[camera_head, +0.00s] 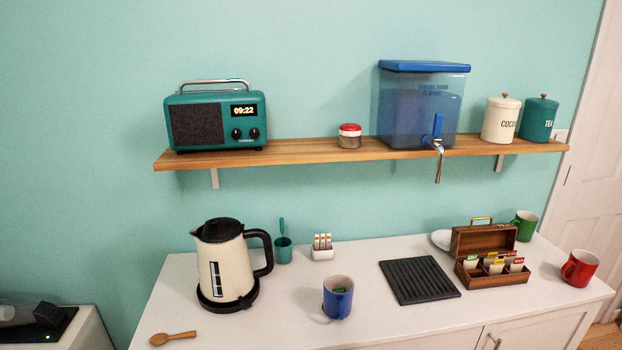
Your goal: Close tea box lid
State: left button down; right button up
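A wooden tea box (492,280) sits on the right part of the white counter. Its lid (484,239) is open and stands up at the back, with a gold handle on top. Several colourful tea packets (497,262) stand in the box's compartments. Neither of my grippers shows in the head view.
A black ridged mat (420,280) lies left of the box. A blue mug (338,297) and a kettle (226,265) stand left. A shelf (300,151) hangs above.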

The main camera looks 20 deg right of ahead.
aim_at(483, 239)
jog(key=z, duration=1.7)
jog(key=i+j+u, duration=0.1)
jog(key=i+u, duration=0.35)
jog(key=u, duration=0.25)
jog(key=i+u, duration=0.25)
jog(key=u, duration=0.15)
